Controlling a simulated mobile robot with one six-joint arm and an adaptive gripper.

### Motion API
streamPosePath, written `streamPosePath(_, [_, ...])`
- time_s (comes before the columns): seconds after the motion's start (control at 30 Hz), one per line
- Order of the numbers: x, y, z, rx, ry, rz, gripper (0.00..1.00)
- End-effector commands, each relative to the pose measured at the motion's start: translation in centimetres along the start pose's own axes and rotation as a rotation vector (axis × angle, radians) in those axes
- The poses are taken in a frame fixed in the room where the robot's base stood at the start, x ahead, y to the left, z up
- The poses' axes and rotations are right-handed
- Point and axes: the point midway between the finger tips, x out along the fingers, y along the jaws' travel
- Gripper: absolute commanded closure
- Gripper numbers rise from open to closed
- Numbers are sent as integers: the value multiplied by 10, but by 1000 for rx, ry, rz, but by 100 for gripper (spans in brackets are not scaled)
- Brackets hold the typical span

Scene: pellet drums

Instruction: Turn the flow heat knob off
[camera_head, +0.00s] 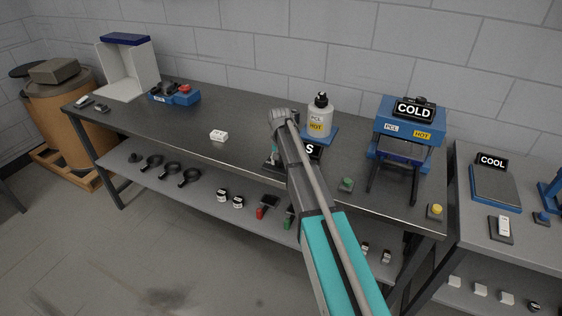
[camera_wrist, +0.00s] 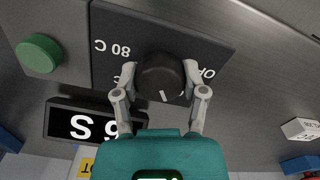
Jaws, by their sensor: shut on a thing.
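The black round heat knob (camera_wrist: 160,72) sits on a dark panel (camera_wrist: 205,45) in the wrist view. Its white pointer mark is at the lower rim in the picture. Upside-down lettering reads "80 C" left of the knob and the start of "OFF" at its right, partly covered by a finger. My gripper (camera_wrist: 160,82) is shut on the knob, one finger on each side. In the head view my arm hides the knob and most of the gripper.
A green button (camera_wrist: 38,54) is beside the panel, and a black number sign (camera_wrist: 84,124) is close to my left finger.

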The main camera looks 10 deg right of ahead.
Motion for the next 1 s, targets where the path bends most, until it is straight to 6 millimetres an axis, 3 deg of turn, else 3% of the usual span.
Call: streamPosePath(1.0, [0, 0, 4, -898, -8, -1, 92])
